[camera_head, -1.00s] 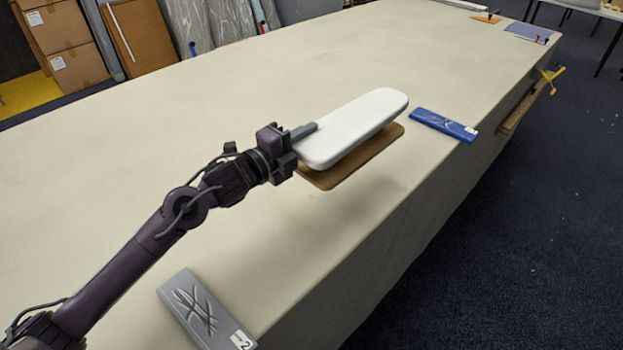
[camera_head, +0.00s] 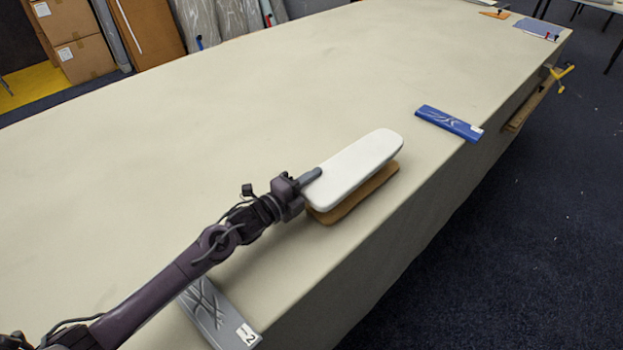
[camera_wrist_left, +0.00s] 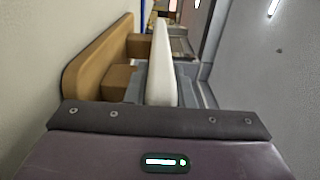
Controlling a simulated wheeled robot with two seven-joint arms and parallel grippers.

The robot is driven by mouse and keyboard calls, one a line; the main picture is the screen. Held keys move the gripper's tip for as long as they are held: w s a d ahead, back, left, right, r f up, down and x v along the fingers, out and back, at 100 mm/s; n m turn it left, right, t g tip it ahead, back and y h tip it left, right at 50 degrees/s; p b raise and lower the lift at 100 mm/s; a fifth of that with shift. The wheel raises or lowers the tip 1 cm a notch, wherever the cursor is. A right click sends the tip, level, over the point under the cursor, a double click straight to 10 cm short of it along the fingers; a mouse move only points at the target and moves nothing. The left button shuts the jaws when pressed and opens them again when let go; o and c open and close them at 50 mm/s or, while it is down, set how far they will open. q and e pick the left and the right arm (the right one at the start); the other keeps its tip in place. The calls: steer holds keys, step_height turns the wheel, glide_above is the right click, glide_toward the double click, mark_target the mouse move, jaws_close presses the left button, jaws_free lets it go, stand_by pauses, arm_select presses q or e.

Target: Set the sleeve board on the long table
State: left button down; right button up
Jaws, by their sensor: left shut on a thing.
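The sleeve board has a white padded top (camera_head: 355,165) and a brown wooden base (camera_head: 350,198) below it. My left gripper (camera_head: 308,180) is shut on its near left end, at the white top. The board lies level over the long cloth table (camera_head: 230,110), near the right edge; I cannot tell if its base touches the cloth. In the left wrist view the white top (camera_wrist_left: 161,65) and the brown base (camera_wrist_left: 98,62) stand side by side, joined by a brown block (camera_wrist_left: 118,82). My right gripper is not in view.
A blue flat box (camera_head: 449,123) lies beyond the board at the table's right edge. A grey flat box (camera_head: 218,315) labelled 2 lies at the near edge, partly under my left arm. A clamp with a yellow handle (camera_head: 565,70) is at the far right side. The middle of the table is clear.

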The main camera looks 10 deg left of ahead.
arm_select(q)
steer(key=shift+r, duration=0.25)
steer(key=shift+f, duration=0.15)
steer(key=c, duration=1.2)
jaws_free()
steer(key=shift+s+f, duration=0.1)
steer(key=shift+f, duration=0.05)
steer(key=shift+c, duration=0.2)
steer(key=shift+a, duration=0.1)
steer(key=b+v, duration=0.2)
steer(key=v, duration=0.8)
steer(key=shift+s+a, duration=0.2)
steer(key=shift+s, duration=0.1)
steer(key=shift+s+a, duration=0.35)
steer(key=shift+s, duration=0.15)
